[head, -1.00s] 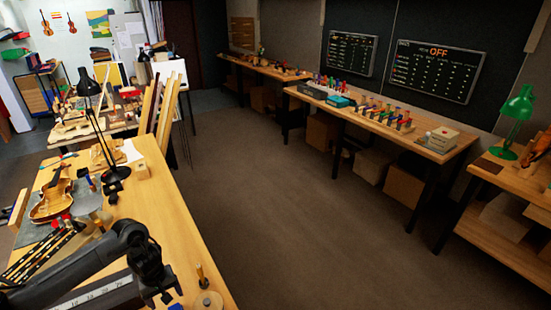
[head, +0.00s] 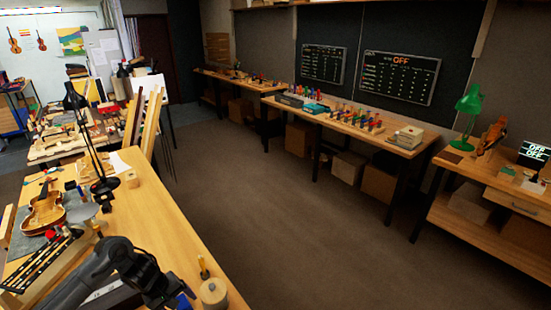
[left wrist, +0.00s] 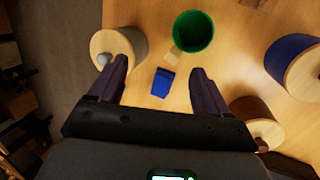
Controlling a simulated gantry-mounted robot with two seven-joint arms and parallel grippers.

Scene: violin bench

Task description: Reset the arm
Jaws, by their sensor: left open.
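My left arm comes in from the lower left of the head view and reaches over the near workbench (head: 165,220). My left gripper (head: 178,300) is low at the bench's front edge, partly cut off by the frame. In the left wrist view its two dark fingers (left wrist: 156,75) stand apart, with nothing gripped. A small blue block (left wrist: 163,83) shows in the gap between them, on or near the bench top. A round wooden piece with a light knob (left wrist: 118,48) is beside one fingertip; I cannot tell if they touch. My right gripper is not in view.
A green cup (left wrist: 193,32) and a blue-sided wooden cylinder (left wrist: 300,68) stand near the gripper. A round wooden block (head: 213,292) is right of it in the head view. A violin (head: 43,207) and black desk lamp (head: 102,187) are farther back. Open floor lies right.

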